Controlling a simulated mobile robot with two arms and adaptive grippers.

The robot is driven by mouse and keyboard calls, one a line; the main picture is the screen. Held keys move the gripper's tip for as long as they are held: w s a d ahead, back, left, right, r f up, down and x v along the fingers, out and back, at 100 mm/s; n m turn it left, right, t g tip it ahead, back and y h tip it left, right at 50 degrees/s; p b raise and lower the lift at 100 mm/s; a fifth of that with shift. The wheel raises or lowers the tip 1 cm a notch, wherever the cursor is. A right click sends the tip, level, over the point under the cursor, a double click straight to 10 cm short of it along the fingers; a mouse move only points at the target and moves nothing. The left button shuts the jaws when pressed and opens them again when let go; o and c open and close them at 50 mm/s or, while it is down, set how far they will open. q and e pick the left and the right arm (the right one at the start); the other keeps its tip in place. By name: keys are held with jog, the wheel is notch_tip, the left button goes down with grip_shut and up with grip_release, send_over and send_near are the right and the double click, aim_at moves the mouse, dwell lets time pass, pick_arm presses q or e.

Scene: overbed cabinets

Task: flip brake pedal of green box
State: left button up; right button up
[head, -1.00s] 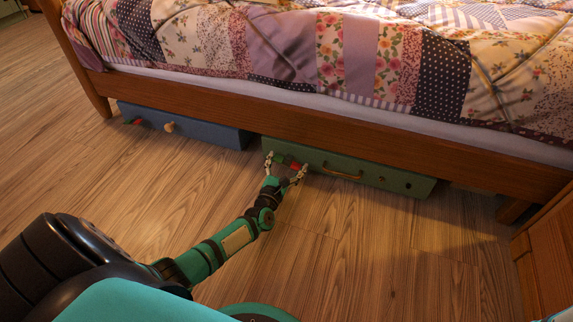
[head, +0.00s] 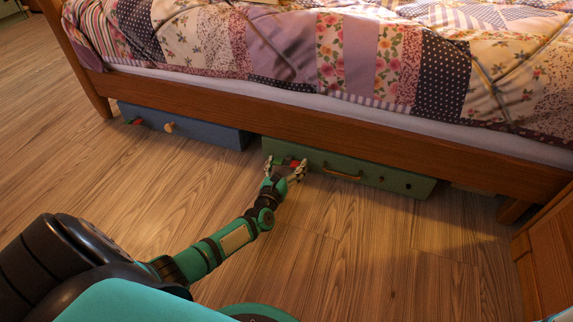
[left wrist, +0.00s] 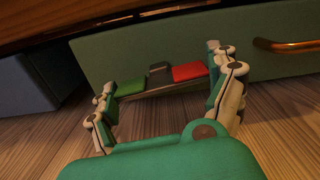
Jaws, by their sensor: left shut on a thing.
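The green box (head: 325,162) lies on the floor under the bed, its long front facing me. Its brake pedal (left wrist: 188,73) is a small rocker with a green end at left and a red end at right in the left wrist view. My left gripper (head: 286,162) is at the left part of the box front. In the left wrist view the gripper (left wrist: 160,72) has one finger beside the green end and the other beside the red end, shut across the pedal. Exact finger contact is hard to see. My right gripper is not in view.
A blue box (head: 200,128) with a wooden knob and a red part sits under the bed at left. The bed rail (head: 330,130) runs low above both boxes. A brass handle (head: 342,174) is right of the pedal. A wooden cabinet (head: 545,255) stands at right. The floor in front is clear.

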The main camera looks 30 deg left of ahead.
pick_arm(q)
jog(key=shift+n, duration=0.7)
jog(key=o, duration=0.9)
jog(key=v, duration=1.2)
jog(key=shift+r, duration=0.15)
